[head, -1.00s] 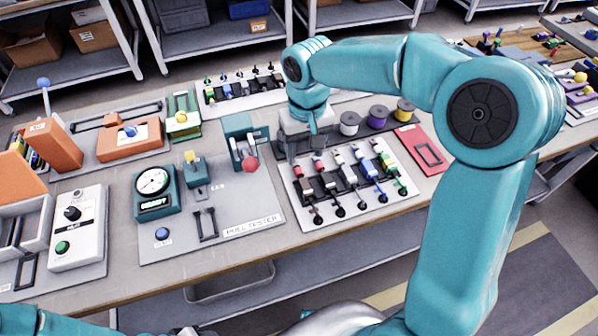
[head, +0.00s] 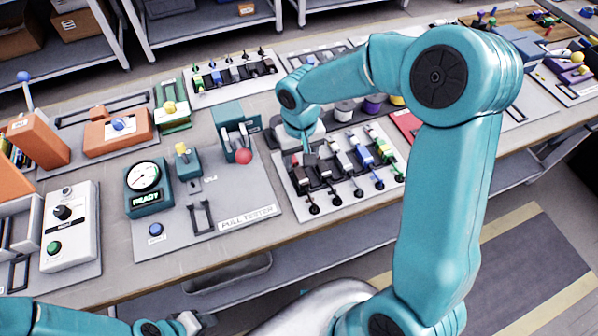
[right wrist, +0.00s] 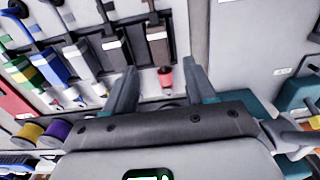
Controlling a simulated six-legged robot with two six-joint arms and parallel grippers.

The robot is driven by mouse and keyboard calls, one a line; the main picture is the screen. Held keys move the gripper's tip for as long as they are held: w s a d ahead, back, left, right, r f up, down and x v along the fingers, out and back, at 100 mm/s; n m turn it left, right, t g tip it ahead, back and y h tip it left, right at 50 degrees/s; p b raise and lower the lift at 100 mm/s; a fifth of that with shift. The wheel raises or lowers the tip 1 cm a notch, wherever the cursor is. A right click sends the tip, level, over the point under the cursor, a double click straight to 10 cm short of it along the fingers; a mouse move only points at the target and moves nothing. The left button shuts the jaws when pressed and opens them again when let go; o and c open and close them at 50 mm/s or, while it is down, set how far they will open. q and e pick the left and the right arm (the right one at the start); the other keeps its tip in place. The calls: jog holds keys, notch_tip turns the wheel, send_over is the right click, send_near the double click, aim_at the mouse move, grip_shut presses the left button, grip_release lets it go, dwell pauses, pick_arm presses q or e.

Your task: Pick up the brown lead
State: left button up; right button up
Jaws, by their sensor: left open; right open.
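The brown lead (right wrist: 157,42) is a dark brownish block on a pale board, with a red end (right wrist: 165,78) between my right fingers in the right wrist view. In the head view, my right gripper (head: 306,150) is low over the far left end of the row of leads and partly hides that lead. In the right wrist view, this right gripper (right wrist: 162,85) is open, its fingers on either side of the red end; I cannot tell whether they touch it. My left gripper (head: 190,322) is at the bottom edge, open, its fingers barely visible.
Black, white, blue and green leads (head: 362,155) lie close beside it on the same board (head: 328,206). A pull tester (head: 205,205) with a gauge reading READY stands to the left. Spools (head: 344,110) stand behind the board. A second rack of leads (head: 235,75) is farther back.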

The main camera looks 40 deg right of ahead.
aim_at(300, 172)
notch_tip(300, 172, down, 5)
jog(key=shift+c, duration=0.3)
grip_shut()
jog(key=shift+r, duration=0.1)
